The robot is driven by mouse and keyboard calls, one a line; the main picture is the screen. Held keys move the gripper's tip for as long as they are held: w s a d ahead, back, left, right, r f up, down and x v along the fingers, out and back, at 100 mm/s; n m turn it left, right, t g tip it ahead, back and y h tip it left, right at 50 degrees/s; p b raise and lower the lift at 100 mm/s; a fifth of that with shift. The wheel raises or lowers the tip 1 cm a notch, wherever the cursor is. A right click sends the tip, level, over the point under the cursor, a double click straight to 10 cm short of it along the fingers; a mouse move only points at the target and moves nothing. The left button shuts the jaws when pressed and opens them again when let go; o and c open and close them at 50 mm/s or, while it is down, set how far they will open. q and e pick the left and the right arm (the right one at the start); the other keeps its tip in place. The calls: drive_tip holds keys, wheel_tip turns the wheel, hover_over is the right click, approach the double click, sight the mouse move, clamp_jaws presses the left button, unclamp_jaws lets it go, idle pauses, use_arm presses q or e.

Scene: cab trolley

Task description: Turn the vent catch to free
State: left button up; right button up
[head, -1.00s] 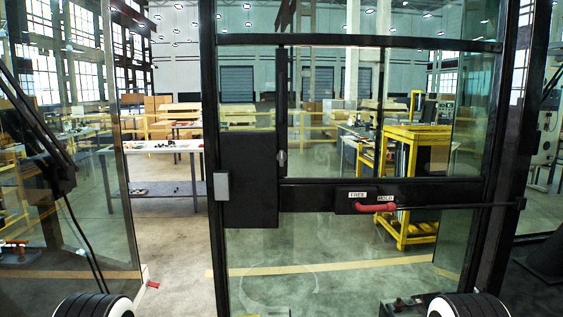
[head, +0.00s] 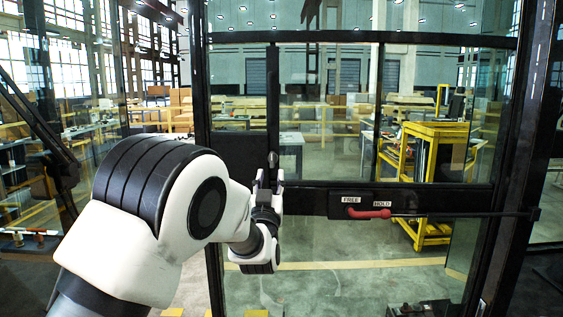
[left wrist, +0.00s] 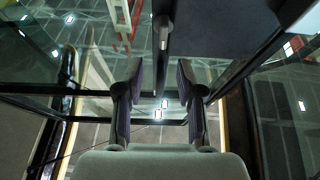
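The vent catch is a red handle (head: 368,212) on a black plate (head: 336,206) on the door's cross bar. White labels FREE (head: 351,200) and HOLD (head: 382,204) sit above it. The handle lies roughly level, its free end towards the right, beneath HOLD. My left gripper (head: 268,178) is in the air left of the handle, apart from it, in front of the cross bar's left end. In the left wrist view its two fingers (left wrist: 158,85) are spread with nothing between them. My right gripper is not in view.
A small metal knob (head: 273,159) is on the upright window bar just behind my left gripper. The glass door's dark frame (head: 495,190) stands at the right. A thin black rod (head: 460,213) runs right from the handle. A yellow trolley (head: 430,135) stands beyond the glass.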

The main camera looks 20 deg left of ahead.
sight(272, 161)
use_arm(q)
drive_tip(key=p+x, duration=0.1)
drive_tip(key=x, duration=0.1)
drive_tip(key=p+x, duration=0.1)
drive_tip(key=x, duration=0.1)
drive_tip(key=p+x, duration=0.1)
drive_tip(key=x, duration=0.1)
drive_tip(key=shift+w+a+f, duration=0.2)
drive_tip(key=shift+w+a, duration=0.05)
drive_tip(key=shift+w, duration=0.2)
drive_tip(key=shift+w+r, duration=0.1)
drive_tip(key=shift+w, duration=0.2)
drive_tip(key=shift+s+a, duration=0.1)
drive_tip(key=shift+a, duration=0.05)
drive_tip(key=c, duration=0.6)
clamp_jaws()
